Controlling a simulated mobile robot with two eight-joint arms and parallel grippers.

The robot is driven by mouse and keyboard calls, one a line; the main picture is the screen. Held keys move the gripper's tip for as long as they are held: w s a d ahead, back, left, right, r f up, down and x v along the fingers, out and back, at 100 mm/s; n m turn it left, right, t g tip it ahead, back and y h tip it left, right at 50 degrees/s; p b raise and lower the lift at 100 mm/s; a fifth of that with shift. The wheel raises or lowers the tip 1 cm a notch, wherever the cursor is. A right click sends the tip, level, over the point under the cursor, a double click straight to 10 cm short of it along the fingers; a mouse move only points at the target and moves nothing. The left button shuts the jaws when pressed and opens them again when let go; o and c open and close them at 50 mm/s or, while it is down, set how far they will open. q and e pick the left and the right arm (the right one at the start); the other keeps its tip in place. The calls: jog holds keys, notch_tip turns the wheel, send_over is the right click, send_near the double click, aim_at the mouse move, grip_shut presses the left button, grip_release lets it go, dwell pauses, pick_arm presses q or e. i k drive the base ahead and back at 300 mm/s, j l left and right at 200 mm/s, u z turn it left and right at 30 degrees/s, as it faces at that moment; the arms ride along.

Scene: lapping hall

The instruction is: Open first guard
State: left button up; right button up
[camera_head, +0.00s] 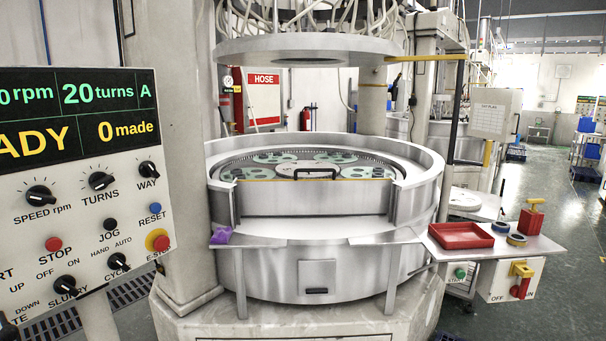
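A round steel lapping machine (312,262) stands in the middle of the head view. A front panel (312,197) with a yellow top edge fills the gap in its tub wall. It looks like the guard and appears to be up, closing the gap. A black bar handle (316,172) shows at the panel's top edge. Behind it, pale green round carriers (275,157) lie on the plate inside the tub. Neither of my grippers is in view.
A control panel (80,200) with knobs and a display reading "20 turns" and "0 made" stands at the near left. A purple cloth (222,236) lies on the front ledge (300,239). At right, a side shelf (480,252) holds a red tray (461,236), tape rolls and a red block. The upper plate (300,47) hangs above.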

aim_at(295, 197)
jog(key=i+l+u, duration=0.2)
jog(key=i, duration=0.2)
jog(key=i+l+u, duration=0.25)
jog(key=i, duration=0.15)
